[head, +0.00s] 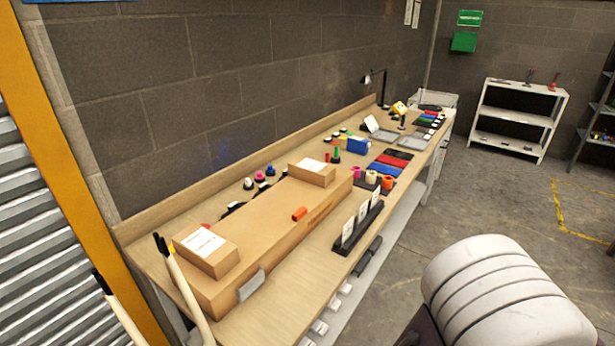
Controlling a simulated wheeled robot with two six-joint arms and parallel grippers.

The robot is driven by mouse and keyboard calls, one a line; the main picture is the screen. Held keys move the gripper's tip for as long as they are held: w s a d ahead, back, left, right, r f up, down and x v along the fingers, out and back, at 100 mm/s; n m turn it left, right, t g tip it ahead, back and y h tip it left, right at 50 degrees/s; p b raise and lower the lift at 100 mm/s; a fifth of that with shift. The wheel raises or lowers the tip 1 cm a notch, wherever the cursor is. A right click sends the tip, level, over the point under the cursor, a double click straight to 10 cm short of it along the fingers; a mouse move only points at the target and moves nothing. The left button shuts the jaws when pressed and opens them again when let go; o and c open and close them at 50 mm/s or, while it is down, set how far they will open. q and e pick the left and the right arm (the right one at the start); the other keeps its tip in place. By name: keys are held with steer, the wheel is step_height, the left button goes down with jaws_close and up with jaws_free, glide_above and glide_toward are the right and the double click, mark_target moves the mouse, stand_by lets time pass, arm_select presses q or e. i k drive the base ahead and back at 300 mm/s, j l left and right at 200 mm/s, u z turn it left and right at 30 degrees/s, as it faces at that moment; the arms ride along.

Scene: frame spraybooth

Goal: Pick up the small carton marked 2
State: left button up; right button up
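Two small brown cartons with white labels rest on top of a long brown carton (275,235) on the workbench. The nearer small carton (222,263) is at the long carton's near left end. The farther small carton (325,180) is near its far end. The marks on both labels are too small to read, so I cannot tell which carton is marked 2. Neither of my grippers shows in the head view.
A dark rack with white cards (348,230) stands along the bench's front edge. Two pale handles with dark tips (183,290) rise at the near left. A white shelf (517,115) stands at the back right.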

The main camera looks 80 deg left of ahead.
mark_target(314, 172)
steer(key=u, duration=2.9)
